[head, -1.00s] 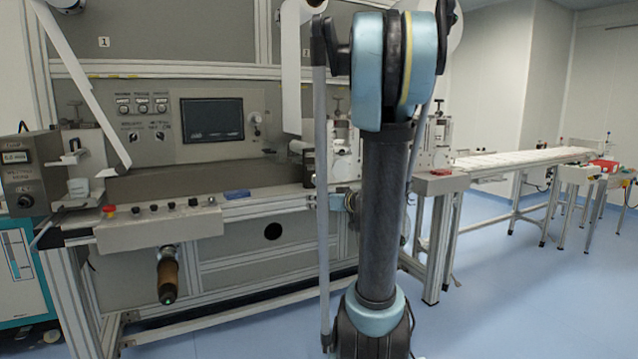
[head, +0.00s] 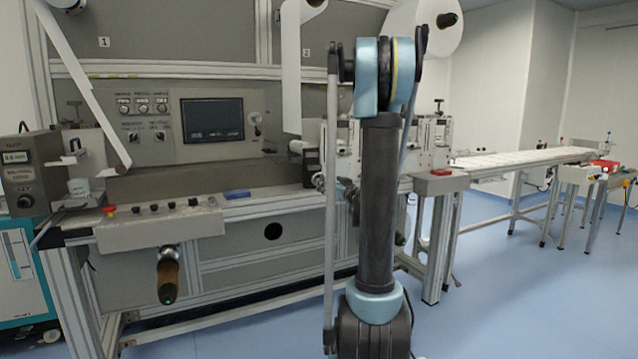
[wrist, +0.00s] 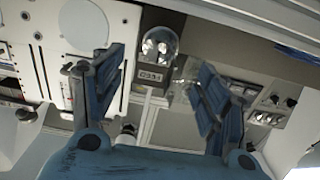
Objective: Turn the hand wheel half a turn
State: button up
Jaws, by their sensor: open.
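In the wrist view my gripper (wrist: 158,72) is open, with one blue padded finger on each side and nothing held between them. Beyond the gap stands a shiny rounded metal piece (wrist: 160,42) above a small box labelled C931 (wrist: 152,76); I cannot tell how near it is. A white round disc (wrist: 84,24) lies on the pale plate left of the fingers. I cannot tell for sure which part is the hand wheel. In the head view my arm's column covers part of the machine, and I cannot make out the gripper clearly there.
A white roll (head: 424,28) hangs above.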

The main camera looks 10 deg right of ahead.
aim_at(316, 178)
jog(key=x, duration=1)
jog(key=c, duration=1)
